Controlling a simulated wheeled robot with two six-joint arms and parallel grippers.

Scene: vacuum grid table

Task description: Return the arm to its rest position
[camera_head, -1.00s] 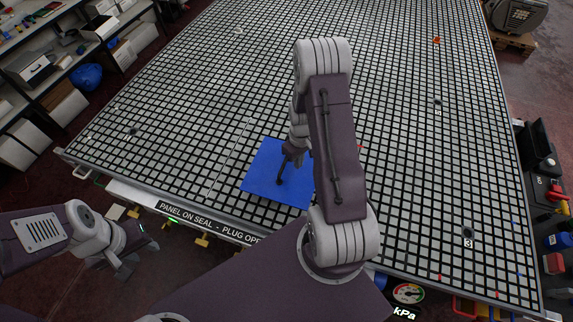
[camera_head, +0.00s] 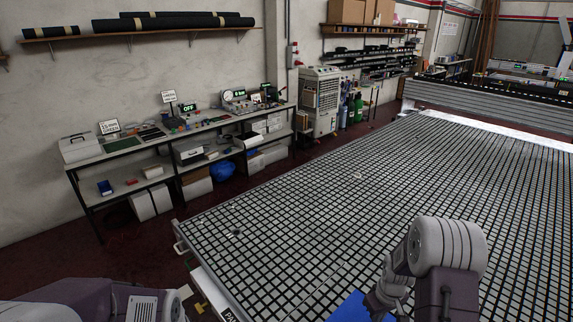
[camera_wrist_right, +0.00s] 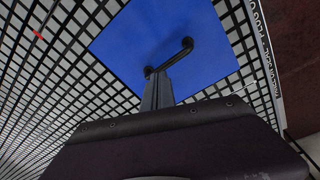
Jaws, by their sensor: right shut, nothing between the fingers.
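My right gripper (camera_wrist_right: 158,88) is shut and empty in the right wrist view. Its fingertips are close to the black bent handle (camera_wrist_right: 176,56) on the blue panel (camera_wrist_right: 205,32); I cannot tell whether they touch it. The blue panel lies flat on the gridded table (camera_wrist_right: 35,75). In the head view, only a corner of the blue panel (camera_head: 350,309) shows at the bottom edge, beside my right arm. My left arm shows at the lower left of the head view, but its gripper is out of view.
The grid table (camera_head: 330,215) fills the right half of the head view and looks mostly clear. A workbench with shelves (camera_head: 150,143) stands along the wall at left. A blue bag (camera_head: 222,170) sits on its lower shelf. A cabinet (camera_head: 320,100) stands behind.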

